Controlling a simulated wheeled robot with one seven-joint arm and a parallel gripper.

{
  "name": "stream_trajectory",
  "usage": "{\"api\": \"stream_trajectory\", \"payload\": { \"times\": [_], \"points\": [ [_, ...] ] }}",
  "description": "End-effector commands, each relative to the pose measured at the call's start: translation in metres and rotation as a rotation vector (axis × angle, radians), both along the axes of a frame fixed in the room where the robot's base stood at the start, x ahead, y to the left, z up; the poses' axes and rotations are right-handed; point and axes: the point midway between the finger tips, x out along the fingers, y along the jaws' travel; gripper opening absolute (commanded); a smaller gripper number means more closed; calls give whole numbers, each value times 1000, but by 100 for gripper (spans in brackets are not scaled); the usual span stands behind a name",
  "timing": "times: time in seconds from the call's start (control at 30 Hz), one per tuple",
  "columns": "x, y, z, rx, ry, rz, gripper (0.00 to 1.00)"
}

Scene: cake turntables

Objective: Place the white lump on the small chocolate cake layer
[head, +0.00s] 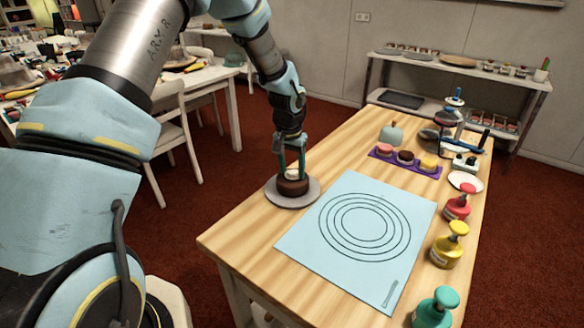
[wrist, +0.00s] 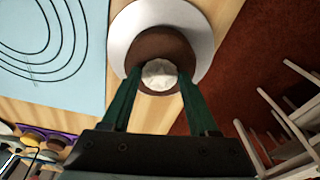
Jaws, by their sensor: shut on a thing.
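The small chocolate cake layer (head: 293,187) sits on a round grey turntable (head: 286,198) near the left edge of the wooden table. It also shows in the wrist view (wrist: 152,42), dark brown on the pale disc (wrist: 124,28). My gripper (head: 291,168) points down over the cake layer, with its green fingers shut on the white lump (wrist: 159,74). In the head view the lump (head: 293,176) shows between the fingers, right at the top of the cake. I cannot tell whether the lump touches the cake.
A light blue mat (head: 310,243) with drawn circles lies right of the turntable. A purple tray (head: 405,163) with several small cakes is farther back.

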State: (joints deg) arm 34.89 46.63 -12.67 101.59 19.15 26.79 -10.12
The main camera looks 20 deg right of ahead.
Motion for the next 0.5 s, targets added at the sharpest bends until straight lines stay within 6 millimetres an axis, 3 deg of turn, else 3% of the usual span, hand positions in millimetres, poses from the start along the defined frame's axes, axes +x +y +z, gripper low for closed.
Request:
{"api": "stream_trajectory", "payload": {
  "times": [0.1, 0.13, 0.4, 0.5],
  "points": [
    [0, 0, -4, 0, 0, 0, 8],
    [0, 0, -4, 0, 0, 0, 61],
    [0, 0, -2, 0, 0, 0, 90],
    [0, 0, -2, 0, 0, 0, 90]
  ]
}}
